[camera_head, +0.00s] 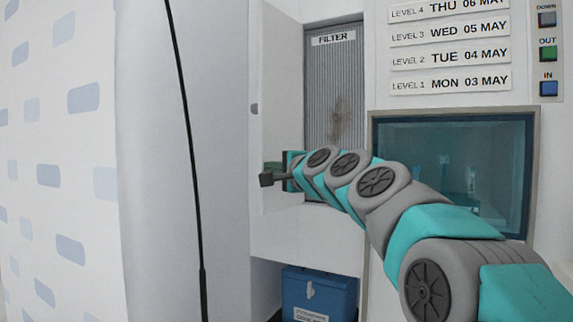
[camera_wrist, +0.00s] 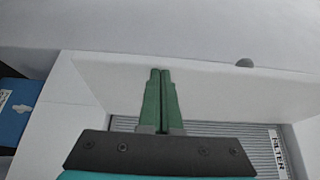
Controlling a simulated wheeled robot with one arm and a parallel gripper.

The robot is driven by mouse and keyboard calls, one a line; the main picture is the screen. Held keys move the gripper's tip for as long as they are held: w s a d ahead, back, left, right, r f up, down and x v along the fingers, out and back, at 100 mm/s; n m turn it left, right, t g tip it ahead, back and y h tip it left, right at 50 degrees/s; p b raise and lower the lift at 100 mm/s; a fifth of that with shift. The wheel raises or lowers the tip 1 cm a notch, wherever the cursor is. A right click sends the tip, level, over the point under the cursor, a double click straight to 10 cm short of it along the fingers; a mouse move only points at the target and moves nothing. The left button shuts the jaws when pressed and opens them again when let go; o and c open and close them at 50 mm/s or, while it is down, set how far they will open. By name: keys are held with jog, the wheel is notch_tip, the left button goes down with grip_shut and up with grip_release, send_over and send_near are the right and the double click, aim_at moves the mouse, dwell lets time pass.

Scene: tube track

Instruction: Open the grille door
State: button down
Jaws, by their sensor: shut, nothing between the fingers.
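A white door panel (camera_head: 282,75) stands swung out at the left of the recess, edge toward the large white casing. A small grey knob (camera_head: 254,108) shows at its outer edge, and also in the wrist view (camera_wrist: 245,62). Behind it, the ribbed grey filter (camera_head: 335,85), labelled FILTER and stained brown, is exposed; its ribs also show in the wrist view (camera_wrist: 225,129). My gripper (camera_head: 273,168) is shut and empty, in front of the panel's inner face. In the wrist view its green fingertips (camera_wrist: 160,72) overlap the panel; contact cannot be told.
A blue box (camera_head: 318,292) sits in the lower opening below the filter. The large white casing (camera_head: 180,200) stands close on the left.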

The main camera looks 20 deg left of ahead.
jog(key=shift+a, duration=0.45)
dwell(0.3)
jog(key=s+a+b+v, duration=0.1)
jog(key=s+b+v, duration=0.1)
jog(key=v, duration=1.1)
jog(key=shift+a+b, duration=0.3)
